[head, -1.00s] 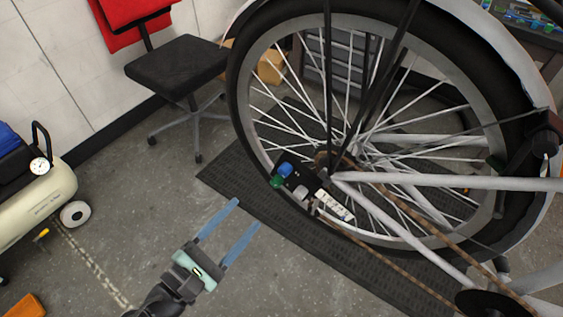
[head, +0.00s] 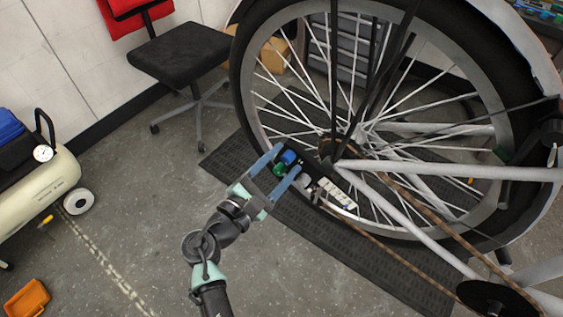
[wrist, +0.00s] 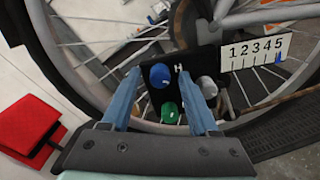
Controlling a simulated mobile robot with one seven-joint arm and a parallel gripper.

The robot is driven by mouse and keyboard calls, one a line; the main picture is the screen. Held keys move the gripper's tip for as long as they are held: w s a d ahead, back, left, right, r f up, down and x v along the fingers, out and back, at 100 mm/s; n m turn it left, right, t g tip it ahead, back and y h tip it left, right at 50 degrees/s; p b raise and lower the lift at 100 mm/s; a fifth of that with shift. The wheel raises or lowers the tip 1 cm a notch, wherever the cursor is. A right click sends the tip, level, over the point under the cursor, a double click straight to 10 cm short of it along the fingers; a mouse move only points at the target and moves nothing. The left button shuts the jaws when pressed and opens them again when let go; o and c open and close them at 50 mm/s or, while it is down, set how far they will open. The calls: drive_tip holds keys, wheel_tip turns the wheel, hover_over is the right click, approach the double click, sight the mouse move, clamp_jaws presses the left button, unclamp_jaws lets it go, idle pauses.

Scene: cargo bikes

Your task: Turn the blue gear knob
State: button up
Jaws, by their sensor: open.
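The blue gear knob (head: 289,157) is on a small black panel near the hub of the bike's rear wheel. In the wrist view the blue knob (wrist: 160,76) shows between my two blue fingers, nearer the left one. A green knob (wrist: 168,112) sits below it, also between the fingers. A grey knob (wrist: 207,88) is at the right, partly behind the right finger. My gripper (head: 284,164) is open, with its fingertips at the panel on either side of the blue and green knobs. I cannot tell whether a finger touches a knob.
A white scale numbered 1 to 5 (wrist: 256,52) has a blue mark near 5. The spoked wheel (head: 240,100), chain (head: 400,262) and frame tube (head: 450,171) are close by. A black chair (head: 181,54) and an air compressor (head: 48,190) stand left. The floor between is clear.

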clamp_jaws()
drive_tip(key=shift+f+b, duration=0.1)
drive_tip(key=shift+b, duration=0.2)
drive_tip(key=shift+f+m+b, duration=0.1)
drive_tip(key=shift+m+b, duration=0.4)
drive_tip(key=shift+m, duration=0.3)
drive_tip(key=m+b, duration=0.3)
drive_tip(key=m, duration=0.1)
drive_tip(key=shift+b, duration=0.35)
drive_tip(key=m+b, duration=0.3)
drive_tip(key=shift+m, duration=0.3)
drive_tip(key=shift+m+b, duration=0.9)
drive_tip(key=shift+m, duration=0.3)
